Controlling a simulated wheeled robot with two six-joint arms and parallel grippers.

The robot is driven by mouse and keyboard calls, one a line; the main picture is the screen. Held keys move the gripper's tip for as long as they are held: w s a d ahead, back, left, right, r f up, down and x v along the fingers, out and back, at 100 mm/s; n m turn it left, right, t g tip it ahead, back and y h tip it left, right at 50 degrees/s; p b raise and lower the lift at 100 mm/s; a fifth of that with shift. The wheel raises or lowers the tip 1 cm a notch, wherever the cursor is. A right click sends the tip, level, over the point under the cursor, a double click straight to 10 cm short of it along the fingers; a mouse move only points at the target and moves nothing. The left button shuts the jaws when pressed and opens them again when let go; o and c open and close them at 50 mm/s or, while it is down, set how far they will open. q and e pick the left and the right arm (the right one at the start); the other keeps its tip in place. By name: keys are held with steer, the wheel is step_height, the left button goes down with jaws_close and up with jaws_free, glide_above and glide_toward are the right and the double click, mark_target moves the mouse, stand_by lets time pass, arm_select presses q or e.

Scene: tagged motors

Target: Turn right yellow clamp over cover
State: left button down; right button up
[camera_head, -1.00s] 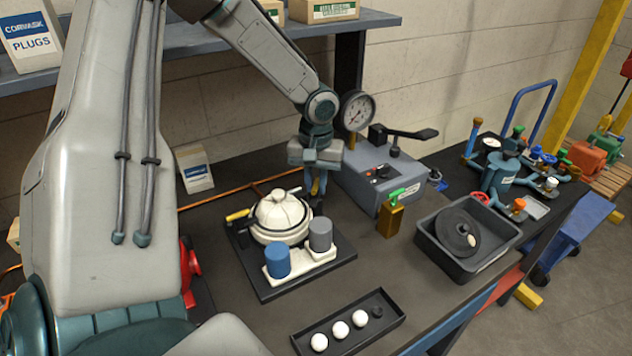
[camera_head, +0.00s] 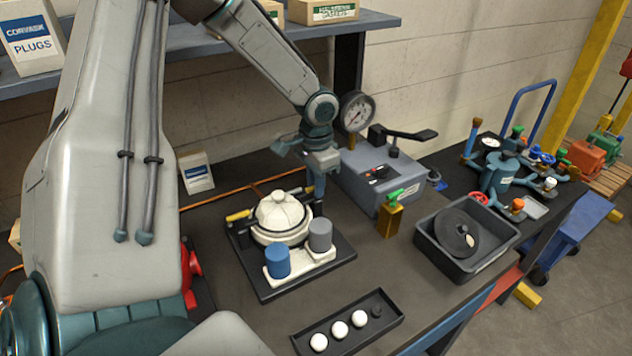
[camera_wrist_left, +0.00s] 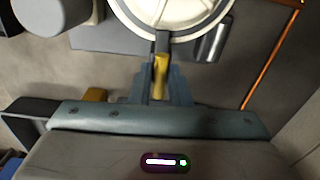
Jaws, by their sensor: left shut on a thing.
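The white domed cover (camera_head: 280,212) sits on a housing on a dark base plate (camera_head: 268,290). The left clamp's yellow handle (camera_head: 238,216) points outward to the left. My left gripper (camera_head: 316,192) is at the right rear edge of the cover. In the left wrist view its fingers (camera_wrist_left: 162,88) are shut on the right clamp's yellow handle (camera_wrist_left: 160,72). A dark arm runs from this handle to the cover's rim (camera_wrist_left: 180,36). In the head view my gripper mostly hides the right clamp. My right gripper is not in view.
A blue cylinder (camera_head: 277,261) and a grey cylinder (camera_head: 320,234) stand on a white block in front of the cover. A grey gauge box (camera_head: 365,178) and a brass block (camera_head: 390,219) stand to the right. A tray with white balls (camera_head: 378,333) lies in front.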

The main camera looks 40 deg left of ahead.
arm_select(q)
steer(key=shift+r+m, duration=0.1)
steer(key=shift+m, duration=0.2)
stand_by(0.4)
steer(key=c, duration=1.4)
jaws_free()
steer(key=shift+o, duration=0.2)
step_height(320, 180, up, 11)
steer(key=b, duration=0.1)
